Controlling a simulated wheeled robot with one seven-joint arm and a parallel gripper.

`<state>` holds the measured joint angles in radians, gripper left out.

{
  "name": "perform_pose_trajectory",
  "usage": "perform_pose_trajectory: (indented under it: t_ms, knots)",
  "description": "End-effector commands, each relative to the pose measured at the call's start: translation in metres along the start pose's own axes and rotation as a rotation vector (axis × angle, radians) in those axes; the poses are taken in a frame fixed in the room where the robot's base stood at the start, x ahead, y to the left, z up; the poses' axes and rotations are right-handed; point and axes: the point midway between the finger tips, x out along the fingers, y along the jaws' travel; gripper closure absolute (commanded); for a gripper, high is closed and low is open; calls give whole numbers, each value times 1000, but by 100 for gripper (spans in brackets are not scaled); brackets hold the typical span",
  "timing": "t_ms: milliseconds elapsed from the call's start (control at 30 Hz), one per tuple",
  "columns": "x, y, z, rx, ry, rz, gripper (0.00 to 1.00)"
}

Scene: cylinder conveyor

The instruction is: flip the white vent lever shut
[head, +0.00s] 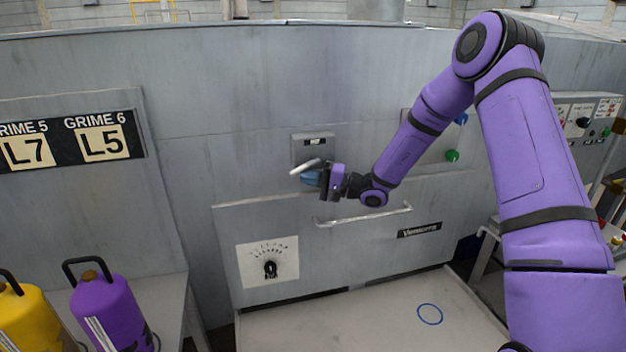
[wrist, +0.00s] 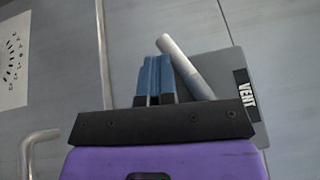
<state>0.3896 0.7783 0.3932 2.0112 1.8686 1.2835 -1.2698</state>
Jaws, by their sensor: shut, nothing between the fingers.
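The white vent lever (head: 304,167) sticks out from a small grey plate (head: 313,147) on the machine's front wall. In the wrist view the lever (wrist: 186,64) slants up to the left from the plate (wrist: 222,68), which carries a "VENT" label (wrist: 245,88). My gripper (head: 311,178) is at the lever, just below it in the head view. Its blue fingers (wrist: 155,80) are shut together with nothing between them. They are close beside the lever on its left in the wrist view; I cannot tell whether they touch it. The lever's lower end is hidden behind my gripper.
A horizontal bar handle (head: 365,217) is below right of my gripper. A dial (head: 269,269) is at lower left. A table with a blue ring (head: 430,314) stands below. Purple (head: 110,308) and yellow (head: 32,318) canisters are at left. A green button (head: 452,156) is at right.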

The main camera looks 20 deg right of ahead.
Motion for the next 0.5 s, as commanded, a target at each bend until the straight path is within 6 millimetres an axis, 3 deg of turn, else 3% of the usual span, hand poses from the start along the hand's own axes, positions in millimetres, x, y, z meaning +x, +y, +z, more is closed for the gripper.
perform_pose_trajectory:
  t_ms: [300,500]
  knots:
    - [9,-6,4,113,6,-216,100]
    - [12,-11,6,119,5,-230,100]
